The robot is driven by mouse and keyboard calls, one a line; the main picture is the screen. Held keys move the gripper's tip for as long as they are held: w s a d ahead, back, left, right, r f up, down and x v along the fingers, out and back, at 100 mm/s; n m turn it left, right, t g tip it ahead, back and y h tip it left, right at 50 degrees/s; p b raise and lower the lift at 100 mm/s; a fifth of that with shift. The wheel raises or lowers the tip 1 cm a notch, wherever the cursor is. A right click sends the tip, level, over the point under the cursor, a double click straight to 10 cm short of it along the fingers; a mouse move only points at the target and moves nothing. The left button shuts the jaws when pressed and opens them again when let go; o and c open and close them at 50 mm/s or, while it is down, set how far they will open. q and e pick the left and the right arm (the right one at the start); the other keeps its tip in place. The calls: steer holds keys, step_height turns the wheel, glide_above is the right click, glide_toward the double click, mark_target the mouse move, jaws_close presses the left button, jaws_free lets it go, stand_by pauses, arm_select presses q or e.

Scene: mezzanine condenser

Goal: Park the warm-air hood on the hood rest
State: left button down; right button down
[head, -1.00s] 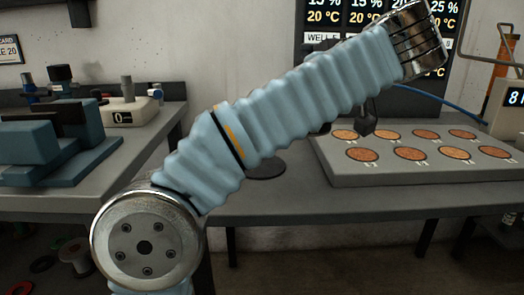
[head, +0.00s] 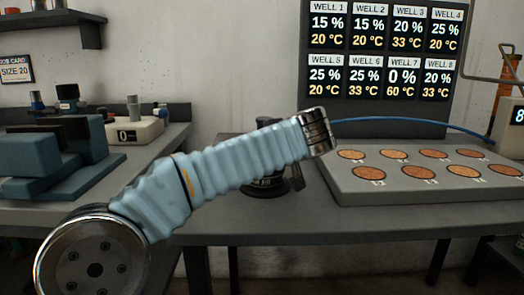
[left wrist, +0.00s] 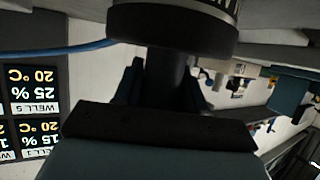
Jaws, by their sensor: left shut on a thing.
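The warm-air hood (head: 268,187) is dark and round with white lettering. It shows partly below my blue-sleeved left arm in the head view, over the middle bench. In the left wrist view the hood is a wide dark cylinder (left wrist: 175,22) with a narrower dark neck. My left gripper (left wrist: 163,80) is shut on this neck. In the head view the arm mostly hides the gripper. The hood rest cannot be told apart from the hood here, and I cannot tell whether the hood touches anything below. My right gripper is not in view.
A grey plate of copper-coloured wells (head: 420,190) stands close right of the hood. Behind it is a display board (head: 382,70), with a blue hose (head: 400,120) passing in front. Blue-grey blocks (head: 40,160) and a counter box (head: 135,130) are on the left bench.

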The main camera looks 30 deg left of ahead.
arm_select(q)
steer(key=shift+f, duration=0.2)
steer(key=shift+f, duration=0.1)
steer(key=shift+f, duration=0.1)
steer(key=c, duration=0.6)
jaws_free()
steer(key=shift+c, duration=0.2)
steer(key=shift+r, duration=0.2)
steer(key=v, duration=1.2)
steer(key=shift+s+f, duration=0.1)
steer(key=shift+f, duration=0.05)
